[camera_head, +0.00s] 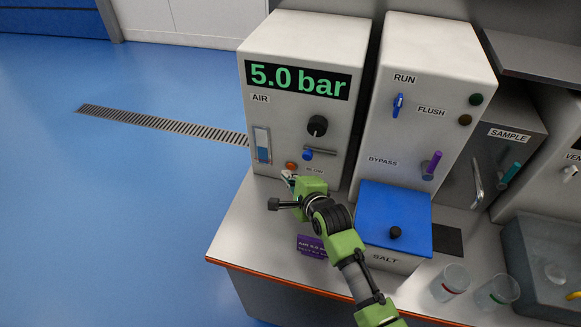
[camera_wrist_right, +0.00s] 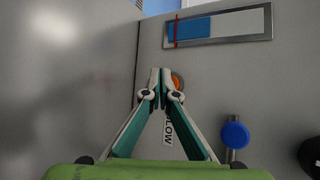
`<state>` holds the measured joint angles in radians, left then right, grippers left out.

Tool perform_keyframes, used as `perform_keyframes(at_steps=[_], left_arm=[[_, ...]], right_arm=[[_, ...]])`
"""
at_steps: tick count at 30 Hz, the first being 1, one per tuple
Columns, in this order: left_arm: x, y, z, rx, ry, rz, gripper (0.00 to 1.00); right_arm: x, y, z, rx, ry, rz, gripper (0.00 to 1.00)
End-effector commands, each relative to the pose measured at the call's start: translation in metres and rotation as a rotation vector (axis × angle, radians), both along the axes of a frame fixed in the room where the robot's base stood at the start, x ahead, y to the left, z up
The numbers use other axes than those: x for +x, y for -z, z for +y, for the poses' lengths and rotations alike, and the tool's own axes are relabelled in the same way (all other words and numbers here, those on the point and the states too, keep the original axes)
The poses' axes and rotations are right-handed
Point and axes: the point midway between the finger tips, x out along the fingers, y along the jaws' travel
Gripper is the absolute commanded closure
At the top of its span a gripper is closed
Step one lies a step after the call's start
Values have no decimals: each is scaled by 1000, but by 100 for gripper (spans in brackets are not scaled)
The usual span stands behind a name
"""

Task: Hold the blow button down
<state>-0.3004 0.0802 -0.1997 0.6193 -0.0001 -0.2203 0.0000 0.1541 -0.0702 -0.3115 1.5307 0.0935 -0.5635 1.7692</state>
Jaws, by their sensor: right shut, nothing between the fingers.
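The blow button is a small orange button (camera_head: 291,166) low on the front of the air unit (camera_head: 305,50), left of the label BLOW (camera_head: 315,171). My right gripper (camera_head: 288,177) is shut and empty, with its tips just below the button in the head view. In the right wrist view the closed fingertips (camera_wrist_right: 161,76) partly cover the orange button (camera_wrist_right: 178,83), which shows just to their right. I cannot tell whether the tips touch the button or the panel. My left gripper is out of view.
The air display reads 5.0 bar. A blue knob (camera_head: 308,154) with a metal lever and a black dial (camera_head: 317,126) are near the button. A blue-lidded salt box (camera_head: 394,215) stands right of my arm. A purple tag (camera_head: 311,246) lies on the counter. Cups (camera_head: 450,282) stand front right.

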Motion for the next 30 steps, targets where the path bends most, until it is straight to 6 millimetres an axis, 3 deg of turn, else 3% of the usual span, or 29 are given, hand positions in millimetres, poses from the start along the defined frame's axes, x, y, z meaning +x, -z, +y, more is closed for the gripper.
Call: perform_keyframes(at_steps=[30], left_arm=[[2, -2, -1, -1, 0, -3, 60]], right_arm=[[8, 0, -3, 0, 0, 0, 100]])
